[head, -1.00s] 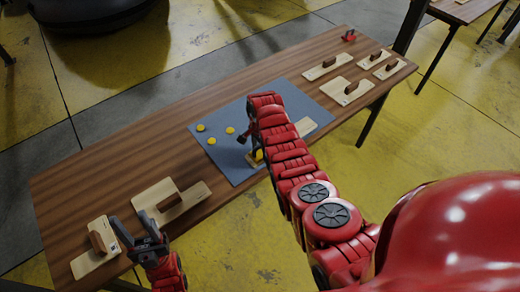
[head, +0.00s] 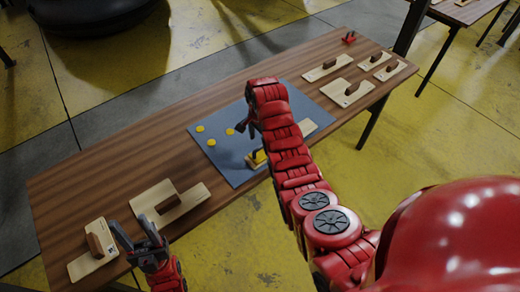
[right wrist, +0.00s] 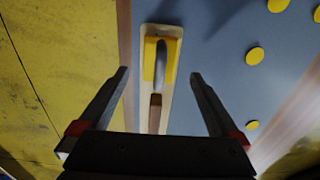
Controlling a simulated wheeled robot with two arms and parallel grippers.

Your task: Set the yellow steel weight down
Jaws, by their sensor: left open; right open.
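The yellow steel weight (head: 259,156), a yellow block with a grey handle, rests on a pale wooden board on the blue-grey mat (head: 240,178). In the right wrist view the weight (right wrist: 150,62) lies at the far part of that board (right wrist: 148,120), whose brown wooden grip is nearer the camera. My right gripper (head: 245,127) is open and empty, above and apart from the weight. In the right wrist view its two fingers (right wrist: 160,74) are spread to either side of the board. My left gripper (head: 135,238) is open and empty by the table's near left edge.
Yellow discs (head: 211,142) lie on the mat left of the weight. Wooden boards with brown grips lie at the table's left end (head: 180,206) and right end (head: 345,93). A small red object (head: 348,38) stands at the far edge. The table's left middle is clear.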

